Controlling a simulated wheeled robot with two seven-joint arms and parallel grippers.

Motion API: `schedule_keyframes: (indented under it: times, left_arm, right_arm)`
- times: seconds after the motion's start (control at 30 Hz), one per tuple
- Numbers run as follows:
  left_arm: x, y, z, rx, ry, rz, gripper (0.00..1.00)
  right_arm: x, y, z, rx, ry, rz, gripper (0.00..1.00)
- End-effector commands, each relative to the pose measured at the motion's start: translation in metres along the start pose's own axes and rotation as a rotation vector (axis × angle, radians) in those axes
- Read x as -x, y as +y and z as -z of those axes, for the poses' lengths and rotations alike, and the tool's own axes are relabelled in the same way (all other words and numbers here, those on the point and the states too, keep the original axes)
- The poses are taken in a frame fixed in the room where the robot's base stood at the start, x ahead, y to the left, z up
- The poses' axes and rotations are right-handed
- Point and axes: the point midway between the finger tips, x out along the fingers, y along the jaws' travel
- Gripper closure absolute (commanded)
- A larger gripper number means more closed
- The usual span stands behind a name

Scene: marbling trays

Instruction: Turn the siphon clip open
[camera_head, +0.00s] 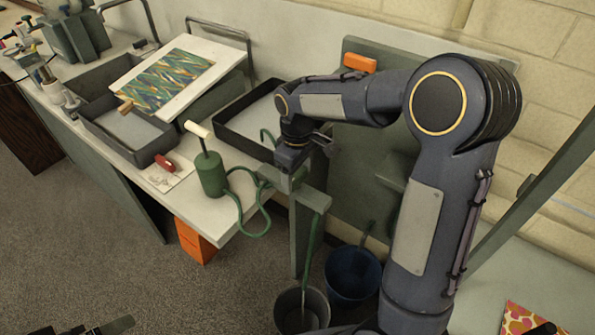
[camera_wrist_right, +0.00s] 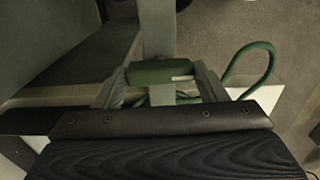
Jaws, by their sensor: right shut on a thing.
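The green siphon clip (camera_wrist_right: 160,72) sits between the two fingers of my right gripper (camera_wrist_right: 161,88) in the right wrist view. A pale mark shows near its right end. In the head view my right gripper (camera_head: 289,178) points down at the top of a grey-green post (camera_head: 312,198) and hides most of the clip. The gripper is shut on the clip. The green hose (camera_head: 252,233) loops from the green pump (camera_head: 211,174) towards the clip, and its loop also shows in the right wrist view (camera_wrist_right: 262,48). Part of my left gripper (camera_head: 112,326) shows at the bottom left edge, its opening unclear.
A black tray (camera_head: 232,122) stands behind my right gripper. A grey bucket (camera_head: 290,318) and a blue bucket (camera_head: 352,275) stand below the post. A marbled sheet (camera_head: 165,80) lies on a tilted board. An upright green panel (camera_head: 375,165) stands behind my right arm.

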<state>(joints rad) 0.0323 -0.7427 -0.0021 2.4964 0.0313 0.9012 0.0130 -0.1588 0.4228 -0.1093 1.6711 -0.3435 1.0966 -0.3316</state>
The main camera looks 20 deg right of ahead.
Motion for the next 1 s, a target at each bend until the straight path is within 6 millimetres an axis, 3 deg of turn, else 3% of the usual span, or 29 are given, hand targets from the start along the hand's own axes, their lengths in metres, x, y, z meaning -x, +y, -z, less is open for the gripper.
schedule_keyframes:
  times: [0.6,0.63,0.77,1.0]
  left_arm:
    - [0.0004,0.0002,0.0002,0.0,0.0,0.0,0.16]
    - [0.0004,0.0002,0.0002,0.0,0.0,0.0,0.16]
    - [0.0003,0.0002,0.0002,0.0,0.0,0.0,0.16]
    - [0.0003,0.0001,0.0002,0.0,0.0,0.0,0.16]
  right_arm:
    - [0.001,0.0007,0.0007,-0.042,0.003,-0.002,0.57]
    - [0.001,0.0007,0.0007,-0.042,0.003,-0.002,0.32]
    - [0.0008,0.0006,0.0005,-0.041,0.003,-0.002,0.15]
    - [0.0003,0.0003,0.0003,-0.04,0.001,-0.001,0.13]
